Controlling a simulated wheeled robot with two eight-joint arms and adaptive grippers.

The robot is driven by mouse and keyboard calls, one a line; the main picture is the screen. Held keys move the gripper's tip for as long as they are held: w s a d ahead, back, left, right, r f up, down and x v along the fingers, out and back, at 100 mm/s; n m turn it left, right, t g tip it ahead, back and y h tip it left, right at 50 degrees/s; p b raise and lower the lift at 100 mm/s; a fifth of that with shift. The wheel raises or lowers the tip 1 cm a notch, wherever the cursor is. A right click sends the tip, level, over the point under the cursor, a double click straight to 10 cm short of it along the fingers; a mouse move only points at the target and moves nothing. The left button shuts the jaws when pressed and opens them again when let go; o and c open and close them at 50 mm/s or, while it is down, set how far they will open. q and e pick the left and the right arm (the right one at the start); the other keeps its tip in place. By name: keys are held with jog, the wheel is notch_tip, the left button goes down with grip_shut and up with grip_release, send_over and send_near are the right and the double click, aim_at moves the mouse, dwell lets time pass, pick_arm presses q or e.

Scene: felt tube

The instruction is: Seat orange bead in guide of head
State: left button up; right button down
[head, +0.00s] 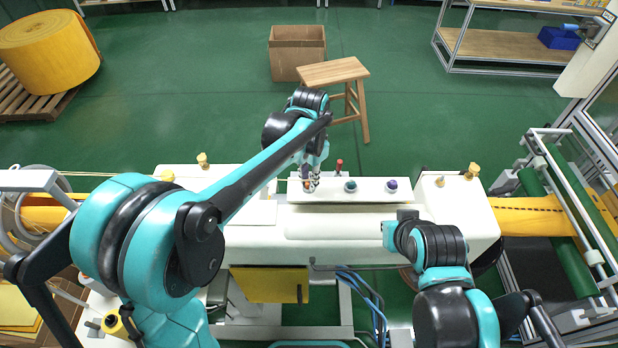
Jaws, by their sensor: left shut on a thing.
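The white machine head (350,225) lies across the middle of the head view, with a raised white plate (372,197) on it. My left gripper (309,187) reaches down at the left end of this plate. It is shut on a small orange bead (308,188), mostly covered by the fingers; I cannot tell whether the bead touches the plate. A teal bead (350,186) and a purple bead (392,184) sit on dark round seats to the right. The guide under the orange bead is too small to make out. My right arm is at lower right; its fingers are not distinguishable.
A small red-topped post (339,165) stands just behind the plate, close to my left gripper. Yellow knobs (473,170) stand on the machine's ends. Yellow felt (530,217) runs out at right.

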pick_arm(q)
jog(key=o, duration=0.8)
jog(key=shift+o, duration=0.2)
notch_tip(320, 180, up, 12)
